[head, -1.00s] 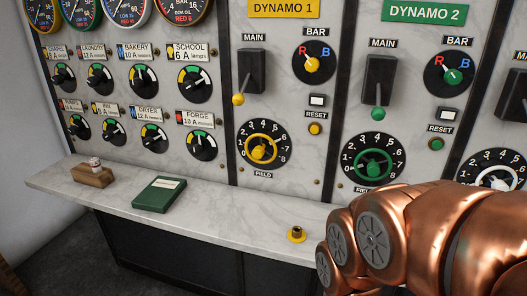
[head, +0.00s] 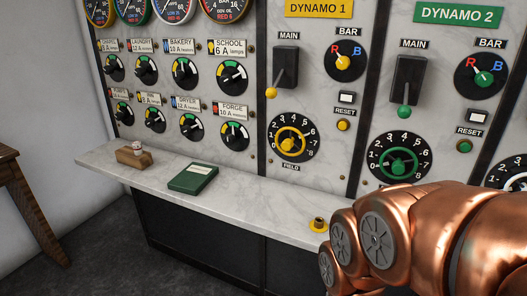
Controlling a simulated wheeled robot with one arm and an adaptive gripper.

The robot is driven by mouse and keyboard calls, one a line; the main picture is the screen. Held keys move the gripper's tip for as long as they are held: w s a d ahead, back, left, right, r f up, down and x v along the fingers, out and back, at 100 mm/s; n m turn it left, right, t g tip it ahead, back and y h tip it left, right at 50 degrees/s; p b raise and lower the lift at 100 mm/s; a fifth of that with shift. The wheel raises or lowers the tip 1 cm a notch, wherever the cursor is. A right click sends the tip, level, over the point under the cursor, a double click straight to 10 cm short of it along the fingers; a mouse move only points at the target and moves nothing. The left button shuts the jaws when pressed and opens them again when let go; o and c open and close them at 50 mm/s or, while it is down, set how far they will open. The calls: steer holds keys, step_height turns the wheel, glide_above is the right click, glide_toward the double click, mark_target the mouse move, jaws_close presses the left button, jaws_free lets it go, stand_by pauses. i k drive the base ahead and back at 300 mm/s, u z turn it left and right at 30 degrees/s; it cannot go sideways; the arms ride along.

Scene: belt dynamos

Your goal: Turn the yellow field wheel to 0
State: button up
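The yellow field wheel (head: 291,142) is on the DYNAMO 1 panel, set in a black dial with white numbers up to 8. A FIELD label sits below it. Which number the wheel points at is too small to tell. A copper-coloured part of my arm fills the lower right of the head view, right of and below the wheel and apart from it. My gripper is not visible.
A marble ledge (head: 240,213) runs below the panel. On it are a green book (head: 193,178), a wooden block (head: 134,156) and a small yellow-based brass piece (head: 318,225). The green field wheel (head: 399,167) is right of the yellow one. A wooden table (head: 30,205) stands far left.

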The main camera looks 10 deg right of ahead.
mark_target(287, 146)
steer(key=u, duration=0.8)
steer(key=k, duration=1.15)
steer(key=u, duration=1.05)
steer(key=i, duration=1.95)
steer(key=z, duration=1.65)
steer(key=i, duration=0.65)
steer(key=z, duration=0.7)
